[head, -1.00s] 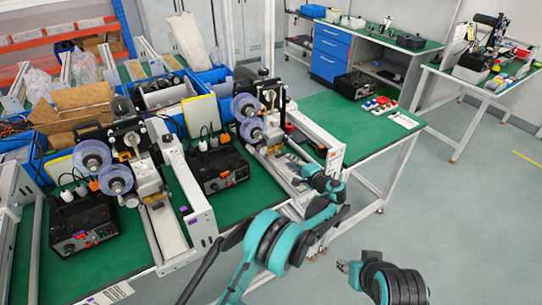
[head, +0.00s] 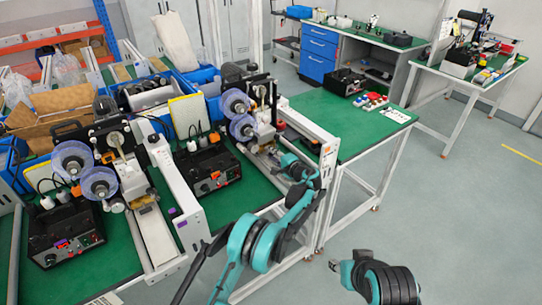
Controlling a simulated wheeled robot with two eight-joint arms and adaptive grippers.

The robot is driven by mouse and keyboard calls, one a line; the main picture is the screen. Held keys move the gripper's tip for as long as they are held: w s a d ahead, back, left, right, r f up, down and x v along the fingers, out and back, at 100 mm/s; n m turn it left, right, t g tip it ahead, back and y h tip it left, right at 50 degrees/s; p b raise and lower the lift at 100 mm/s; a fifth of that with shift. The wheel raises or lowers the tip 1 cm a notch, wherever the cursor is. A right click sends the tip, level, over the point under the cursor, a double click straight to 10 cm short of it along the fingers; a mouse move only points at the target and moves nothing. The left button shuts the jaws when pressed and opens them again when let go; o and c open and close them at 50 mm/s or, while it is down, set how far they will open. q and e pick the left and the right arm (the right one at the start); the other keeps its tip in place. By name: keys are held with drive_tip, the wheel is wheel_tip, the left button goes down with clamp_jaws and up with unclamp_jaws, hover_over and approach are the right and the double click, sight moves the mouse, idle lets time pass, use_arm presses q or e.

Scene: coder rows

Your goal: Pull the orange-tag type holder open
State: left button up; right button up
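The far coder (head: 247,115), with two clear-blue reels, stands on the green table. A small orange mark (head: 316,147) shows on the white side rail at its right, so I take this as the orange-tag coder. Its type holder is too small and too covered to make out. My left gripper (head: 288,164) is low over the bed beside this coder, between it and the rail. Its fingers blend with the machine, so I cannot tell their opening or any contact. My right gripper (head: 337,265) is over the floor at lower right, away from the machines; its fingers are too small to judge.
A nearer coder (head: 115,165) with a purple-marked rail (head: 178,212) stands at left. Black control boxes (head: 212,168) stand beside the coders. Blue bins and a cardboard box (head: 62,108) crowd the back left. The green table (head: 330,112) is partly clear right of the rail.

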use_arm(q)
drive_tip(key=shift+c, duration=0.4)
clamp_jaws()
drive_tip(key=shift+s+d, duration=0.1)
drive_tip(key=v, duration=0.3)
drive_tip(key=f+v, duration=0.1)
drive_tip(key=v, duration=0.2)
drive_tip(key=f+v, duration=0.1)
drive_tip(key=v, duration=0.3)
drive_tip(key=shift+s+d+b, duration=0.15)
drive_tip(key=shift+b, duration=0.15)
drive_tip(key=shift+o, duration=0.4)
unclamp_jaws()
drive_tip(key=shift+r, duration=0.1)
